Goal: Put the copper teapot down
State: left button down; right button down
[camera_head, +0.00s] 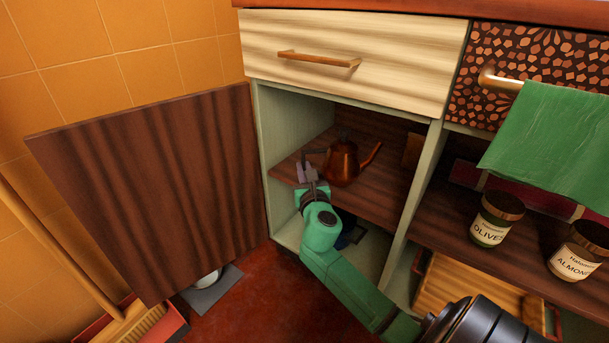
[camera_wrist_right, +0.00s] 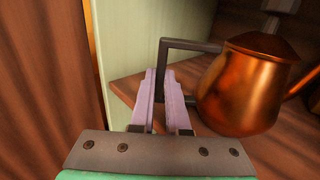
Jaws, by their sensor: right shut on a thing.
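The copper teapot (camera_head: 342,162) is upright at the wooden shelf inside the open cabinet, its spout pointing right. In the right wrist view the teapot (camera_wrist_right: 245,90) is at the right, its dark square handle (camera_wrist_right: 163,70) reaching left. My right gripper (camera_head: 306,170) reaches into the cabinet from below. In the wrist view its pale fingers (camera_wrist_right: 162,88) are closed around the handle's vertical bar. The teapot's base seems to be at the shelf surface (camera_head: 376,203), but I cannot tell whether it touches. My left gripper is not in view.
An open brown door (camera_head: 155,180) stands left of the cabinet. A pale drawer (camera_head: 350,55) is above the opening and a green divider (camera_head: 408,205) at its right. Jars of olives (camera_head: 492,222) and almonds (camera_head: 577,252) stand on the right shelf. Shelf room is free right of the teapot.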

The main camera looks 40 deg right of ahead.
jog(key=shift+f, duration=0.1)
jog(key=c, duration=0.9)
grip_release()
